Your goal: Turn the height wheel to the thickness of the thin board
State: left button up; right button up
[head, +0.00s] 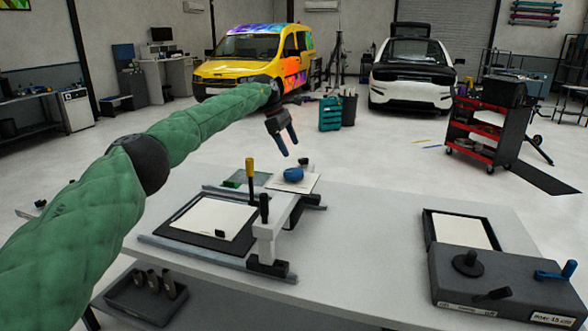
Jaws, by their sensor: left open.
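My left gripper (288,143) is open and empty, its fingers pointing down. It hangs above and slightly behind a blue round knob (293,174), apart from it. The knob looks like the height wheel and sits at the far end of a white-and-black bridge (268,238) across the table rig. A pale flat board (212,216) lies on a dark plate left of the bridge. Another pale sheet (309,184) shows beside the knob. I cannot tell which board is the thin one. My right gripper is out of view.
A yellow-handled upright lever (249,172) and a black post stand near the bridge. A grey machine (505,285) with a black crank and blue lever stands at the right. The table (372,240) between is clear. A dark tray (128,302) holding cylinders sits at lower left.

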aim_at(292, 170)
pick_arm(q)
jog(key=shift+s+d+f+m+g+y+p, duration=0.2)
jog(key=shift+s+f+m+p, duration=0.4)
jog(key=shift+f, duration=0.65)
jog(key=shift+s+d+f+m+g+y+p, duration=0.15)
jog(key=shift+s+f+m+g+p, duration=0.15)
jog(key=shift+s+f, duration=0.7)
jog(key=shift+s+d+f+m+g+y+p, duration=0.2)
jog(key=shift+s+f+m+g+p, duration=0.25)
jog(key=shift+f, duration=1)
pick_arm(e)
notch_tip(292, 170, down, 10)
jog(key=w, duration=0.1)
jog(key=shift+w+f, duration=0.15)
pick_arm(q)
jog(key=shift+t, duration=0.25)
jog(key=c, duration=1)
